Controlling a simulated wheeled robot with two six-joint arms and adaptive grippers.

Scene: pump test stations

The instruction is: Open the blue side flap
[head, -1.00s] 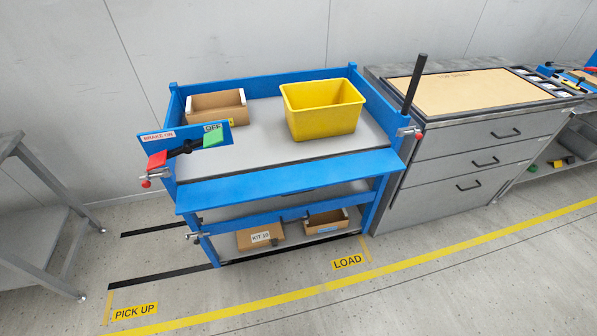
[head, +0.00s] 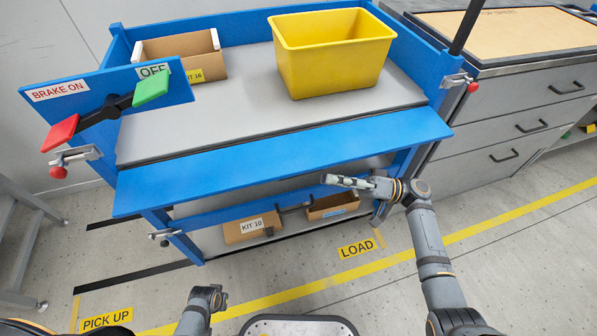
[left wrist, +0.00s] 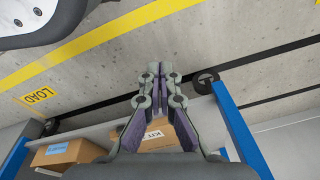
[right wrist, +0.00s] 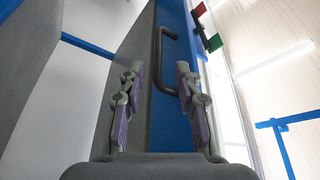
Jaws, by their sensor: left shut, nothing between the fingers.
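The blue side flap (head: 285,165) is a long panel along the near side of the blue cart, below the grey deck. In the right wrist view a blue panel (right wrist: 172,118) carries a black bar handle (right wrist: 156,62). My right gripper (head: 338,181) is in front of the flap's lower right part. Its fingers (right wrist: 160,82) are apart and empty, with the handle beyond their tips; I see no contact. My left gripper (left wrist: 159,70) is shut and empty, low over the floor; its arm end shows at the bottom of the head view.
Red-knobbed latches (head: 72,158) (head: 456,80) sit at the cart's near corners. A red-green brake lever (head: 105,108) is at left. A yellow bin (head: 335,55) and a cardboard box (head: 180,50) stand on the deck. Boxes (head: 252,228) lie below. A drawer cabinet (head: 530,105) adjoins at right.

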